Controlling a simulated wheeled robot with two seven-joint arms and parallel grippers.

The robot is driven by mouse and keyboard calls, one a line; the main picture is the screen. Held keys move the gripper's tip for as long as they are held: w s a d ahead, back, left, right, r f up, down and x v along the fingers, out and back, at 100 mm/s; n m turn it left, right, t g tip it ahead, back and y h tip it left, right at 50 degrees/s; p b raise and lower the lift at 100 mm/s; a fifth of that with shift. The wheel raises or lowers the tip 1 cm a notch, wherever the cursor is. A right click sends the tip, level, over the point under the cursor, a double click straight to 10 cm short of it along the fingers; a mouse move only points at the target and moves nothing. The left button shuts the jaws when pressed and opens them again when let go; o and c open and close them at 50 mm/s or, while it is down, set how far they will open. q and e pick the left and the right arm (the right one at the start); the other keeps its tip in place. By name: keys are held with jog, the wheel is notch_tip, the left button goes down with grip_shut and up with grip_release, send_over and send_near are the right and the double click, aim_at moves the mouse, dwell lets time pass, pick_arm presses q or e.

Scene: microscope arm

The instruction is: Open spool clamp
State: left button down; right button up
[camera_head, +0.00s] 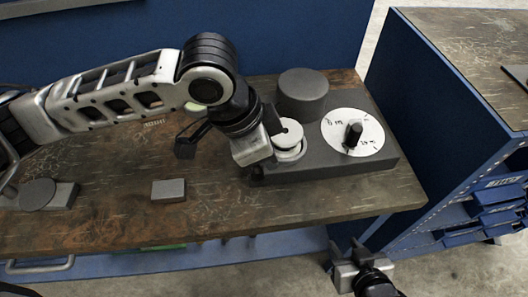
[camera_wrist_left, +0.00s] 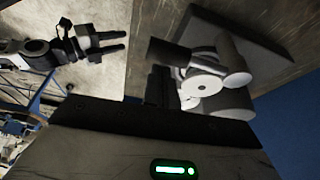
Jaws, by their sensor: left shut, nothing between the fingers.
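The dark grey device base (camera_head: 385,165) lies at the right of the wooden table. It bears a stacked white round spool part (camera_head: 289,134), a dark cylinder (camera_head: 302,93) and a white dial with a black knob (camera_head: 370,125). Which piece is the clamp I cannot tell clearly. My left gripper (camera_head: 271,120) is shut and empty, at the left side of the spool part; contact is unclear. In the left wrist view its dark fingers (camera_wrist_left: 160,88) are beside the white disc (camera_wrist_left: 203,85). My right gripper (camera_head: 346,247) is open and empty, low in front of the table.
A small grey block (camera_head: 168,190) lies on the table (camera_head: 225,205) left of the device. A grey block with a round disc (camera_head: 45,193) is at the far left. A blue cabinet (camera_head: 440,110) stands at the right. The table's front middle is clear.

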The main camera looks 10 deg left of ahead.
pick_arm(q)
notch_tip(320, 180, up, 10)
pick_arm(e)
jog(key=shift+d, duration=0.25)
dwell(0.6)
